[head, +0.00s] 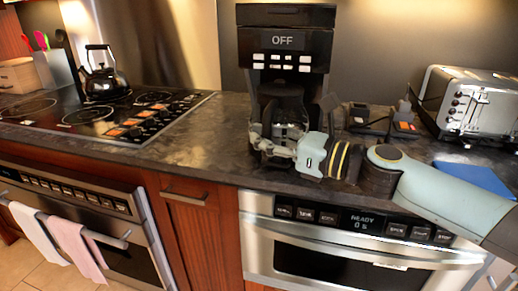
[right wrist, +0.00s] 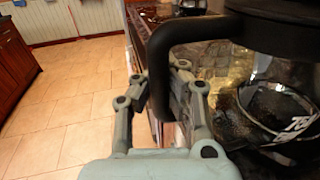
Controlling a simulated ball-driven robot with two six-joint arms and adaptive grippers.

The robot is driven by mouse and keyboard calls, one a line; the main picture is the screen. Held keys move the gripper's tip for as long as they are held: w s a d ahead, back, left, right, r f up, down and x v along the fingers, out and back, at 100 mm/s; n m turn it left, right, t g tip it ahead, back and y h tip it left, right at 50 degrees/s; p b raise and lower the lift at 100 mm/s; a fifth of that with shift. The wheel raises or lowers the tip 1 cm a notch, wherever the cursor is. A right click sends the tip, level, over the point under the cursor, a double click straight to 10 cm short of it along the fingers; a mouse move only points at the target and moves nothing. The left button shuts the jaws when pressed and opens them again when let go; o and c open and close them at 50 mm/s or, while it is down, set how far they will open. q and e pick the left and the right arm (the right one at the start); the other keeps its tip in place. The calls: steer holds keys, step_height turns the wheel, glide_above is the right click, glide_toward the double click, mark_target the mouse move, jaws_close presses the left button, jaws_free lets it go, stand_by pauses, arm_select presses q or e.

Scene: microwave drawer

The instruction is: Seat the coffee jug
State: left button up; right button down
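The coffee jug (head: 287,112), clear glass with a black lid and handle, is upright under the head of the black coffee machine (head: 285,45), whose display reads OFF. I cannot tell whether its bottom touches the machine's base. My right gripper (head: 272,147) is at the front of the jug and hides its lower part. In the right wrist view the jug's glass body (right wrist: 275,105) fills the right side, and its black handle (right wrist: 158,70) passes down between the fingers of my right gripper (right wrist: 160,92), which look closed on it. My left gripper is out of view.
A toaster (head: 468,100) and a blue cloth or board (head: 474,178) are on the counter at right. Small dark items (head: 375,118) stand beside the machine. A kettle (head: 104,75) sits on the cooktop (head: 50,117) at left. The counter (head: 205,145) left of the machine is clear.

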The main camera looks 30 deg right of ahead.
steer(key=shift+w+d+b, duration=0.85)
steer(key=shift+w+d, duration=0.45)
steer(key=shift+d, duration=0.2)
steer(key=shift+w+d+b, duration=0.8)
steer(key=shift+w+d, duration=0.45)
steer(key=shift+d, duration=0.2)
steer(key=shift+w+d+r, duration=0.1)
steer(key=shift+w+d, duration=0.2)
steer(key=shift+d, duration=0.1)
steer(key=shift+f+b, duration=0.35)
steer(key=shift+f, duration=0.15)
steer(key=shift+f, duration=0.2)
steer(key=c, duration=2)
jaws_free()
